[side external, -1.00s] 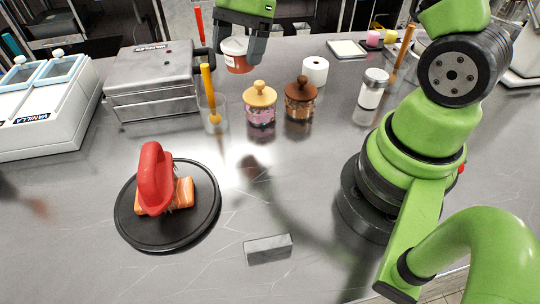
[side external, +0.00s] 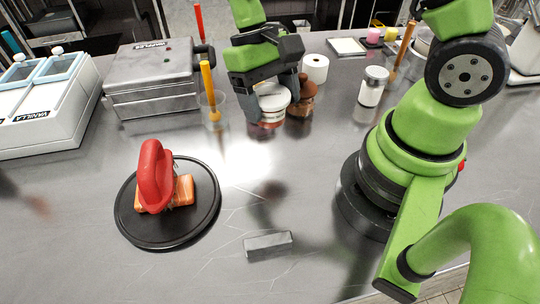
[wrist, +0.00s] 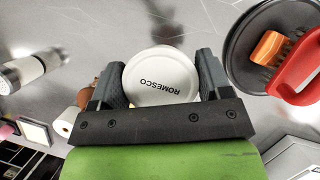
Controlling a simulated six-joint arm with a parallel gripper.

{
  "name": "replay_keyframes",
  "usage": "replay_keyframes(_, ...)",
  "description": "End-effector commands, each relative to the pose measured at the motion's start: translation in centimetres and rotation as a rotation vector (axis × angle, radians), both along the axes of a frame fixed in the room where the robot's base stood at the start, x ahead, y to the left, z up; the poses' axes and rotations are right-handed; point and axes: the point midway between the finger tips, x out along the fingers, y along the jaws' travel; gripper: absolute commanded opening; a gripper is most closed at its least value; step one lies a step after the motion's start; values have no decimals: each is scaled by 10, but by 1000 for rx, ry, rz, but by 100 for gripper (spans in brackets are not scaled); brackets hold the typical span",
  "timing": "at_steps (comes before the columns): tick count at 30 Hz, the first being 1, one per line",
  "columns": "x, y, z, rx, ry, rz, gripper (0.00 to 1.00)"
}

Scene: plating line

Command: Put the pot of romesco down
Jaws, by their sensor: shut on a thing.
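The pot of romesco (side external: 272,98) has a white lid and a reddish side, and my gripper (side external: 272,110) is shut on it. In the wrist view the lid (wrist: 162,76), lettered ROMESCO, sits between the two dark fingers of my gripper (wrist: 160,82). In the side view the pot is in front of the jars at the back middle of the grey counter (side external: 330,185). I cannot tell whether the pot's base touches the counter.
A black round plate (side external: 205,222) holds a red press (side external: 152,175) on orange food. A grey block (side external: 268,246) lies in front. The middle counter is clear.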

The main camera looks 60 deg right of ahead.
Motion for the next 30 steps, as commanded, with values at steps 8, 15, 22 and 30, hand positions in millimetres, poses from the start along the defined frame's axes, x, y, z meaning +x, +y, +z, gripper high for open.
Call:
replay_keyframes(8,-1,0,-47,-1,6,-2,46)
replay_keyframes(15,0,0,-72,-2,3,-3,46)
replay_keyframes(22,0,0,-102,-3,1,-3,46)
replay_keyframes(30,0,0,-105,-3,-2,-3,46)
